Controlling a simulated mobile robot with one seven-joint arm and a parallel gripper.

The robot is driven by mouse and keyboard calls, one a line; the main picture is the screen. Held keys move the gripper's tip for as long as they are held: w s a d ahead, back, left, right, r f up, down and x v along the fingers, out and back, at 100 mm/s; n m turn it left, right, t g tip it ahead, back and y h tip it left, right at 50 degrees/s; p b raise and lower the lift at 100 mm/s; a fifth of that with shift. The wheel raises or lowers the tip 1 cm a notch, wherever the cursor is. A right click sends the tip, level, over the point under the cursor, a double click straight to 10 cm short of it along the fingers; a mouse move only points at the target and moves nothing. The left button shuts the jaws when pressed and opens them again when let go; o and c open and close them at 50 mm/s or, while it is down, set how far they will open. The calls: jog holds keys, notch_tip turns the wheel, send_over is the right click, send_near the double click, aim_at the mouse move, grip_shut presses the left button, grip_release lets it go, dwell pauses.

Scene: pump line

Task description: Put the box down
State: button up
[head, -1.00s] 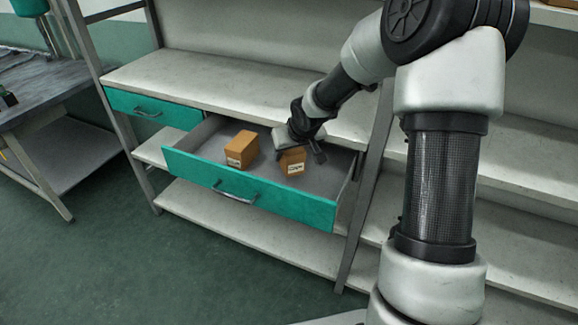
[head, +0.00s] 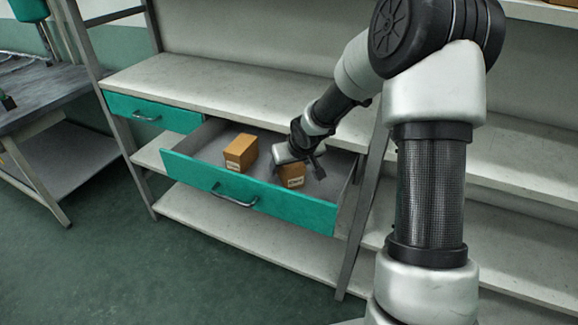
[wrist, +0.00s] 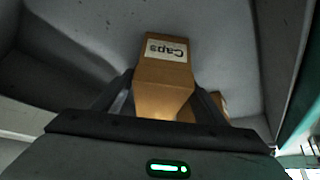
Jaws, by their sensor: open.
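A brown cardboard box (head: 291,176) sits low in the open teal drawer (head: 250,199), near its right side and behind the front panel. In the wrist view the same box (wrist: 163,76) has a white label reading "Caps". My gripper (head: 301,163) is over the box in the drawer; in the wrist view its fingers (wrist: 166,96) are either side of the box's near end and are open. The arm and gripper hide part of the box in the head view. I cannot see its underside.
A second brown box (head: 241,152) stands in the drawer to the left; a corner shows in the wrist view (wrist: 219,102). A closed teal drawer (head: 152,112) is at left. The worktop (head: 190,82) above is clear. A dark bench (head: 45,95) stands far left.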

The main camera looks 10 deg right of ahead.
jog(key=shift+r, duration=0.3)
jog(key=p+v, duration=0.5)
jog(key=v, duration=0.7)
dwell(0.8)
